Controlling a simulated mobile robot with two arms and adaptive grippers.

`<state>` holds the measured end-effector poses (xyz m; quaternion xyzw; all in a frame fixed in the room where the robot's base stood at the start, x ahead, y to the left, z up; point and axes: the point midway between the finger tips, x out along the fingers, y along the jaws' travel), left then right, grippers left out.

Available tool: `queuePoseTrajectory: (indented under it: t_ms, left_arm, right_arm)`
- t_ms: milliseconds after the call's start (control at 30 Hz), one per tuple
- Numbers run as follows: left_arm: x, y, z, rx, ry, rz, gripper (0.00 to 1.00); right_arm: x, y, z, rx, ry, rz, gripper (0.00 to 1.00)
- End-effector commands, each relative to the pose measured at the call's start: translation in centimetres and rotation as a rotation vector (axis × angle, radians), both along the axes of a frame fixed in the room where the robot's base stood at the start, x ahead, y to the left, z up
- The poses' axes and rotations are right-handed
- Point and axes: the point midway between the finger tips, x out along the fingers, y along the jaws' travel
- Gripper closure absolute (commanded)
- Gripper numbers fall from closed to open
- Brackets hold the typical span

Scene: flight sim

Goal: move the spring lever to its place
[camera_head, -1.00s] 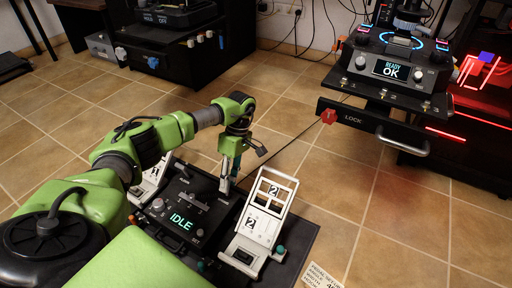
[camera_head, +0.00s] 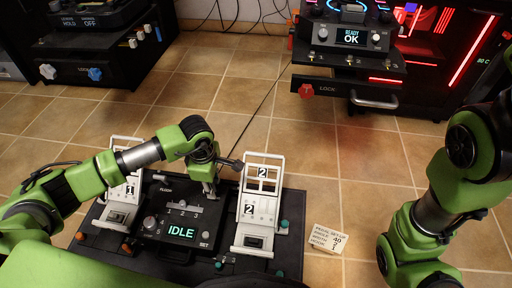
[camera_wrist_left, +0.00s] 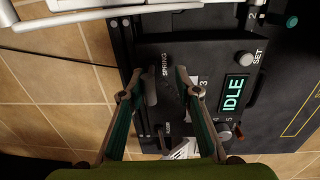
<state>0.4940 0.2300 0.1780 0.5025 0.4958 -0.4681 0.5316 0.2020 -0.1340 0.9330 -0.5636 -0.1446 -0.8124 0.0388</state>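A black control panel (camera_head: 152,226) with a green IDLE display (camera_head: 181,232) stands on a dark base between two white pedals. My left gripper (camera_wrist_left: 160,80) is open above its far edge, fingers pointing down at the panel. In the left wrist view a label reading SPRING (camera_wrist_left: 165,64) shows between the fingertips. A short grey lever (camera_wrist_left: 150,90) stands beside that label, close to the left finger and apart from the right one; I cannot tell whether it touches. In the head view the left gripper (camera_head: 210,190) hides this spot. My right gripper is out of view.
White pedals marked 1 (camera_head: 117,205) and 2 (camera_head: 258,212) flank the panel. A paper card (camera_head: 327,239) lies on the tiles at right. Black consoles stand at the back left and back right.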

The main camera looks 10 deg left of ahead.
Motion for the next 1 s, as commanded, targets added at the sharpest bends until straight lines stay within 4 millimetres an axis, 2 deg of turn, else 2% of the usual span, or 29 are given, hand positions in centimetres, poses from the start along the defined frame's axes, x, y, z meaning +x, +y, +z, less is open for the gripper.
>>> queuePoseTrajectory:
  t_ms: [33, 333, 767, 1000]
  left_arm:
    - [-0.1, 0.1, 1.3, 0.000, 0.003, -0.001, 0.72]
    - [-0.3, 0.2, 5.9, 0.002, 0.004, 0.000, 0.72]
    - [-0.8, 0.2, 14.5, 0.002, 0.003, -0.001, 0.72]
    - [-1.9, -4.6, 15.3, -0.202, 0.092, 0.095, 0.72]
  right_arm:
    - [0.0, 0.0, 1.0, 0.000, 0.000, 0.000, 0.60]
    - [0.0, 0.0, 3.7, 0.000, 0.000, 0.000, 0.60]
    - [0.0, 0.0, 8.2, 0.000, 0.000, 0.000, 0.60]
    - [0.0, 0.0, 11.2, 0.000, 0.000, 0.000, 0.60]
